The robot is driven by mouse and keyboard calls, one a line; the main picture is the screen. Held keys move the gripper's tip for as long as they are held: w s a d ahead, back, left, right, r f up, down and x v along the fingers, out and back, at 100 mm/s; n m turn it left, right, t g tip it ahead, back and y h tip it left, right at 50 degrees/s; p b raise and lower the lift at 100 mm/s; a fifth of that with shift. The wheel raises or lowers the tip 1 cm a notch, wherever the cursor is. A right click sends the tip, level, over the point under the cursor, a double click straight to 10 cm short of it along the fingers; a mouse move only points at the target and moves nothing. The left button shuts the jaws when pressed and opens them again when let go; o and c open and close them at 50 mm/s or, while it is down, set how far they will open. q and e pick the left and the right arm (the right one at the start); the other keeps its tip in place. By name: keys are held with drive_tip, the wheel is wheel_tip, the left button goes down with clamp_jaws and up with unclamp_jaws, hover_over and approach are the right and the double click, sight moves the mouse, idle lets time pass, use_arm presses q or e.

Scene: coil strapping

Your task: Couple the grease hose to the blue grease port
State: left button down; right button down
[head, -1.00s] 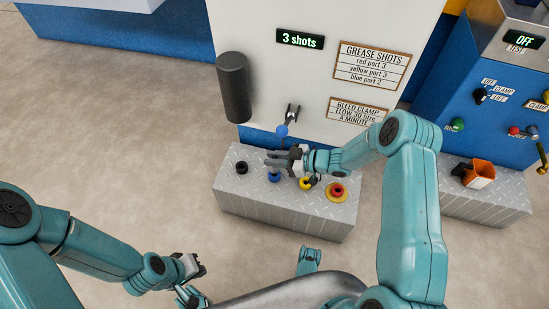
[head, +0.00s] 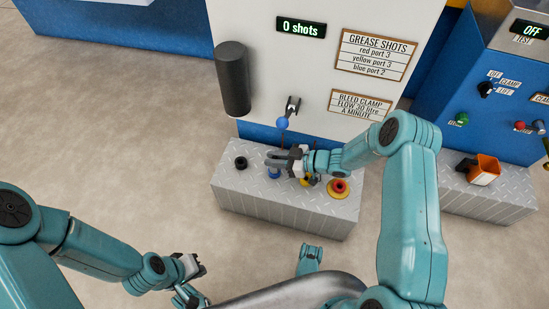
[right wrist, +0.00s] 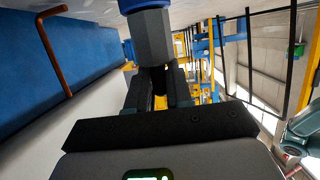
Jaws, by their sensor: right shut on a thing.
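The blue grease port (head: 275,175) is on the grey tread-plate step, between a black port and the yellow port. My right gripper (head: 276,161) is just above and behind it, partly over it in the head view. In the right wrist view this gripper (right wrist: 152,85) is shut on a dark grey hexagonal coupler (right wrist: 153,38) with a blue part at its far end. I cannot tell whether the coupler is seated on the port. The hose is mostly hidden. My left gripper (head: 195,267) hangs low at the left, away from the ports; its jaw opening is unclear.
The black port (head: 240,162), yellow port (head: 306,181) and red port (head: 339,187) share the tread-plate step (head: 285,207). A counter (head: 301,27) reads 0 shots. A blue-knobbed lever (head: 283,122) and black cylinder (head: 232,78) are on the white panel. Floor at left is clear.

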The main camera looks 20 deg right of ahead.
drive_tip(key=c, duration=0.9)
unclamp_jaws()
drive_tip(key=shift+c, duration=0.2)
